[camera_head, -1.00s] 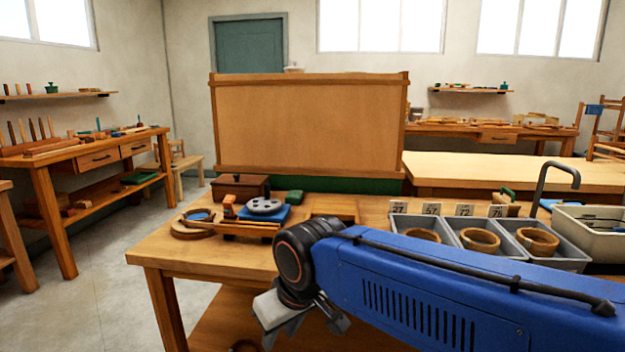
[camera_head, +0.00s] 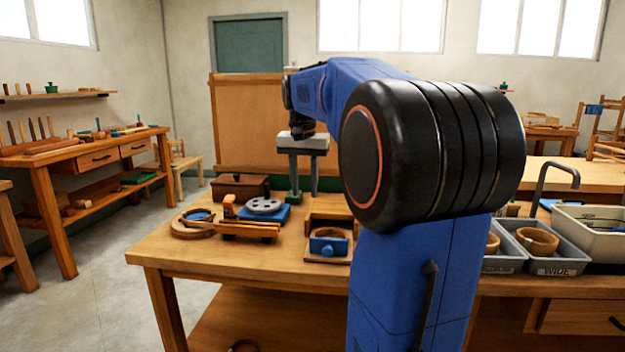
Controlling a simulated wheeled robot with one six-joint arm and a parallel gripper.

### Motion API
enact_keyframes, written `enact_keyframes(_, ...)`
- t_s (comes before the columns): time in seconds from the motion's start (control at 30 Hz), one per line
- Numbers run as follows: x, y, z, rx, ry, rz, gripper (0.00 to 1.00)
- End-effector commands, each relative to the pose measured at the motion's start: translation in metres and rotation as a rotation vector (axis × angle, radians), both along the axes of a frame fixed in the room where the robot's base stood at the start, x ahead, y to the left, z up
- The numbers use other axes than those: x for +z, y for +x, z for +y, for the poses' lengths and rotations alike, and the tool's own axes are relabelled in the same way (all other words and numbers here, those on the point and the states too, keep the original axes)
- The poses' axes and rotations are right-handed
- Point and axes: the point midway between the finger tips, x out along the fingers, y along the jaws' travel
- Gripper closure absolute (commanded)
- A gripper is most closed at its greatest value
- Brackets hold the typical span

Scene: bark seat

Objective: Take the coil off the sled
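A brown ring-shaped coil (camera_head: 190,232) with blue inside it lies at the left of the workbench. Beside it is a low wooden piece with rails (camera_head: 250,236), with a blue block and a grey disc (camera_head: 264,205) behind. A wooden fixture (camera_head: 326,258) with a blue block and round knob (camera_head: 327,249) stands near the front edge. I cannot tell for sure which of these is the sled. My gripper (camera_head: 304,193) points down above the back of the bench, its two fingers apart, with nothing visible between them. It is behind the fixture in the picture.
Grey bins with brown rings (camera_head: 537,240) stand at the right, partly hidden by my arm. A brown box (camera_head: 240,187) is at the back left. A green block (camera_head: 293,197) shows by the left finger. An upright board (camera_head: 245,120) stands behind the bench.

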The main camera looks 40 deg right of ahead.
Motion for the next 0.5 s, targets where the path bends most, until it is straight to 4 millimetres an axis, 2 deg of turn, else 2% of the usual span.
enact_keyframes(0.03,0.002,0.005,-0.014,-0.032,0.003,0.007,0.68)
enact_keyframes(0.2,0.007,0.013,-0.038,-0.094,0.011,0.021,0.68)
enact_keyframes(0.5,0.009,0.014,-0.042,-0.106,0.014,0.023,0.68)
